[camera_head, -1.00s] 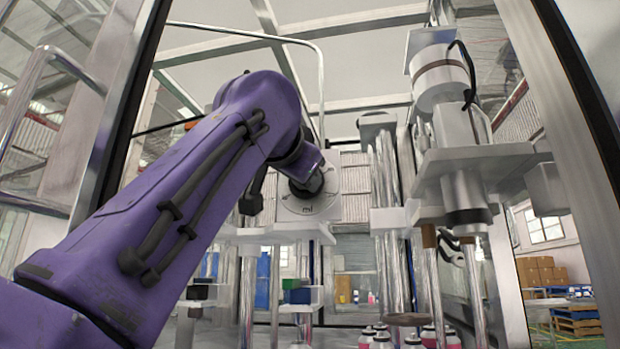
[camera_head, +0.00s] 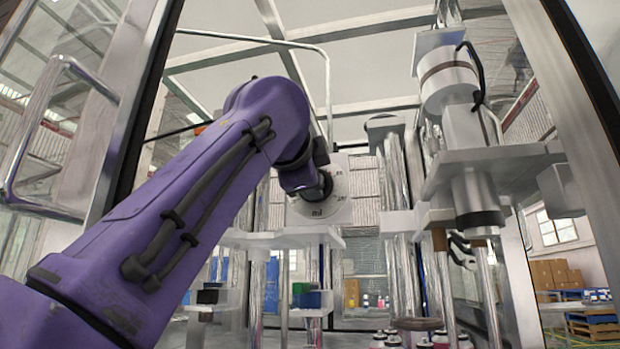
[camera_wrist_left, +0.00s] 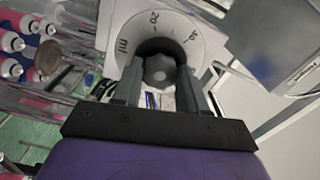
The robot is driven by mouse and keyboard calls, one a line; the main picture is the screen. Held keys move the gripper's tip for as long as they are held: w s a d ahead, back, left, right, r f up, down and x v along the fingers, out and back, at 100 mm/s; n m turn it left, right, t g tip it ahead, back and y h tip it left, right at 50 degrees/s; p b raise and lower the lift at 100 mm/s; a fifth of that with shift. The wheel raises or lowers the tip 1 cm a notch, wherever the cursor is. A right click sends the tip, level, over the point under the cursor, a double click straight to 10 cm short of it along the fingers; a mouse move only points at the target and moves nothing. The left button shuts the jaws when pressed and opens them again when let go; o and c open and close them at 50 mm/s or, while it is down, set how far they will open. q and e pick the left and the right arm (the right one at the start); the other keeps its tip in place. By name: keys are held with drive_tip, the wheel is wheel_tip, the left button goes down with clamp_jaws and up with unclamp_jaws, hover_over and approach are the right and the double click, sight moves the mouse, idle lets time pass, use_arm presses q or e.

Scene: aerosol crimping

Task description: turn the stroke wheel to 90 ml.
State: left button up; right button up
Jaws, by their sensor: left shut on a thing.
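The stroke wheel (camera_wrist_left: 160,71) is a dark knob in front of a round pale dial (camera_wrist_left: 128,22) with printed numerals and the letters ml. My left gripper (camera_wrist_left: 160,84) is shut on the wheel, one finger on each side of it in the left wrist view. In the head view my left gripper (camera_head: 319,188) reaches the dial plate (camera_head: 341,211) from the left, and my purple arm covers part of the plate. Small marks show at the plate's right edge. I cannot tell which value the wheel points to. My right gripper is not in view.
A crimping head (camera_head: 475,195) on metal columns stands to the right of the dial. Pink bottles with white caps (camera_wrist_left: 12,68) stand below. A glass door with a bent metal handle (camera_head: 50,125) is at the left. A frame post (camera_head: 570,130) rises at the right.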

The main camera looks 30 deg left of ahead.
use_arm(q)
drive_tip(key=m, duration=0.8)
drive_tip(key=shift+m, duration=0.3)
idle(0.3)
drive_tip(key=o, duration=1.1)
drive_tip(key=shift+c, duration=0.2)
